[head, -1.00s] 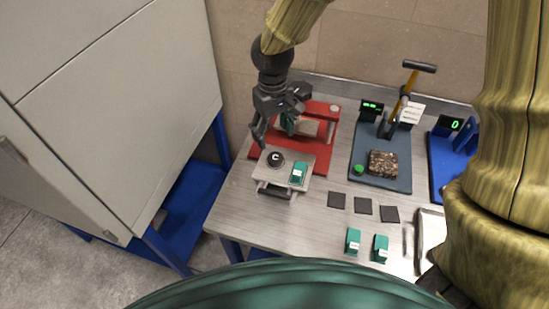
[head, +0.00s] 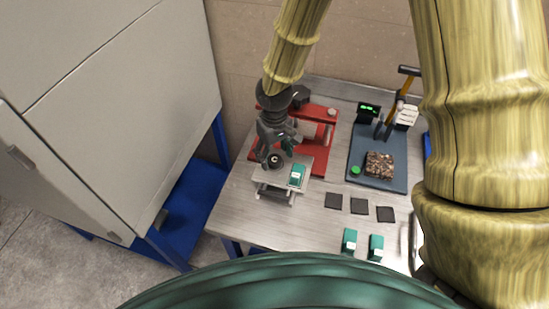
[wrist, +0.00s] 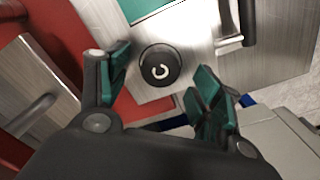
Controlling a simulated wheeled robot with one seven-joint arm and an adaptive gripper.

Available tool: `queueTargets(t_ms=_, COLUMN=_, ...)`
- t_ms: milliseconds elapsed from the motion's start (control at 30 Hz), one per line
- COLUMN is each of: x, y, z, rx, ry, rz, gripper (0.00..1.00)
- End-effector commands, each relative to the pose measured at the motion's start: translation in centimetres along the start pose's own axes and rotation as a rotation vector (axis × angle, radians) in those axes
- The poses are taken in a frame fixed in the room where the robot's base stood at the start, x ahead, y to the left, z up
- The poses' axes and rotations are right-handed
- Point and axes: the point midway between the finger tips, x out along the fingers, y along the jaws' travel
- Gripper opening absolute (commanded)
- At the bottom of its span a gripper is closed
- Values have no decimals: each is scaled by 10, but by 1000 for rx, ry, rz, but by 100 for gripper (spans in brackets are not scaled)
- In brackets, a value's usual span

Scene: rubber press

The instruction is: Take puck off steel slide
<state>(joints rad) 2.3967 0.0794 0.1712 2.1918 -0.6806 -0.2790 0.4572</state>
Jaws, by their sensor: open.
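The puck, a black disc with a white C (wrist: 160,66), sits on the steel slide (wrist: 190,45) near its edge. In the head view the puck (head: 275,161) shows on the slide (head: 272,177), partly beside my gripper's fingers. My gripper (wrist: 160,90) is open and empty, with its green-padded fingertips to either side of the puck in the wrist view. In the head view my gripper (head: 276,151) is over the puck's end of the slide. Whether the fingers touch the puck cannot be told.
A green block (head: 297,175) sits on the slide right of the puck. The red press base (head: 316,158) lies behind. Several dark squares (head: 359,206) and a blue-grey board (head: 394,180) with a brown speckled block (head: 379,165) are to the right. The front left tabletop (head: 235,217) is clear.

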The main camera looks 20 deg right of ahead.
Motion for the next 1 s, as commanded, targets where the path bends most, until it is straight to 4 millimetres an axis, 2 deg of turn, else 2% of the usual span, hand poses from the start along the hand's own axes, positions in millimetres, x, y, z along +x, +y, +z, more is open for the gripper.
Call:
queueTargets(t_ms=200, x=14, y=0, z=0, rx=0, ry=1, rz=0, gripper=65)
queueTargets(t_ms=500, x=17, y=0, z=0, rx=-1, ry=2, rz=0, gripper=65)
queueTargets(t_ms=533, x=17, y=0, z=0, rx=-1, ry=2, rz=0, gripper=64)
queueTargets(t_ms=700, x=17, y=0, z=0, rx=-1, ry=2, rz=0, gripper=33)
queueTargets(t_ms=800, x=17, y=0, z=0, rx=-1, ry=1, rz=0, gripper=17)
queueTargets(t_ms=1000, x=17, y=0, z=0, rx=-1, ry=1, rz=0, gripper=17)
